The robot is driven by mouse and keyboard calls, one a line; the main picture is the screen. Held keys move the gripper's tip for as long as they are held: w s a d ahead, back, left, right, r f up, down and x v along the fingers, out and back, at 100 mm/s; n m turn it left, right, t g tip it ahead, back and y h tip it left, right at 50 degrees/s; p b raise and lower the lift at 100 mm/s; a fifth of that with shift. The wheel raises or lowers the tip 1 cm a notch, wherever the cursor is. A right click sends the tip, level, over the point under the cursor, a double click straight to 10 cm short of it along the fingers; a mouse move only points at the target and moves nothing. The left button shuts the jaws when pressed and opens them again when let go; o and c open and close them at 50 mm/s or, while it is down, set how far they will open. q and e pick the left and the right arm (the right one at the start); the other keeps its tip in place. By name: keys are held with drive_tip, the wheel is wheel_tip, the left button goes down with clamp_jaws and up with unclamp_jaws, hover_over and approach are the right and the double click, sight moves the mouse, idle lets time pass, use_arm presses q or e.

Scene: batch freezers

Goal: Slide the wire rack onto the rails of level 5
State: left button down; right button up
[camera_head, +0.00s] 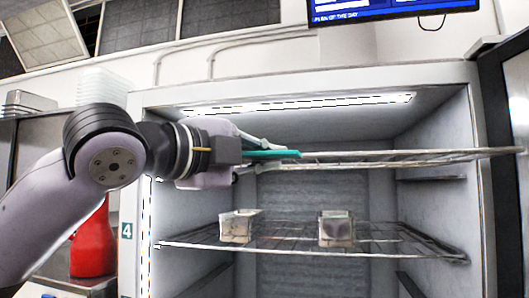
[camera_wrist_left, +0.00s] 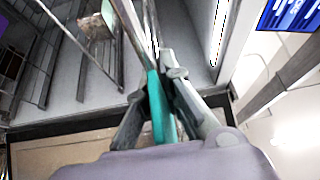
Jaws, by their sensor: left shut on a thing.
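The wire rack (camera_head: 400,157) spans most of the freezer opening, near the top, above the loaded shelf. It looks nearly level, and its right end reaches past the cabinet's right front edge. My left gripper (camera_head: 262,152) is at the rack's left end, shut on a teal strip (camera_head: 272,155) that appears to belong to the rack. In the left wrist view, the teal strip (camera_wrist_left: 157,105) lies between the gripper's fingers (camera_wrist_left: 155,82). A bare ledge, seemingly a rail (camera_head: 432,179), shows on the right inner wall just below the rack. Whether the rack touches any rail cannot be told. My right gripper is out of view.
A lower wire shelf (camera_head: 290,246) holds two small boxes, one at left (camera_head: 236,227) and one at right (camera_head: 336,231). A "4" label (camera_head: 126,231) is on the left front frame. An open dark door (camera_head: 508,120) stands at right. A red container (camera_head: 92,245) stands left.

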use_arm(q)
drive_tip(key=shift+w+r, duration=0.1)
drive_tip(key=shift+r, duration=0.05)
drive_tip(key=shift+w+d+p, duration=0.3)
drive_tip(key=shift+w+p, duration=0.5)
drive_tip(key=shift+w, duration=0.1)
drive_tip(key=shift+w+d+p, duration=0.3)
drive_tip(key=shift+w+p, duration=0.5)
drive_tip(key=shift+w, duration=0.15)
drive_tip(key=shift+w+d+p, duration=0.3)
drive_tip(key=shift+w+p, duration=0.5)
drive_tip(key=shift+w, duration=0.1)
drive_tip(key=shift+w+d, duration=0.1)
drive_tip(key=shift+w, duration=0.1)
drive_tip(key=shift+w+d+f, duration=0.1)
drive_tip(key=shift+w+d, duration=0.2)
drive_tip(key=shift+w, duration=0.6)
drive_tip(key=shift+w+d+f, duration=0.1)
drive_tip(key=shift+w+d, duration=0.2)
drive_tip(key=shift+w, duration=0.6)
drive_tip(key=shift+w+d, duration=0.3)
drive_tip(key=shift+w, duration=0.6)
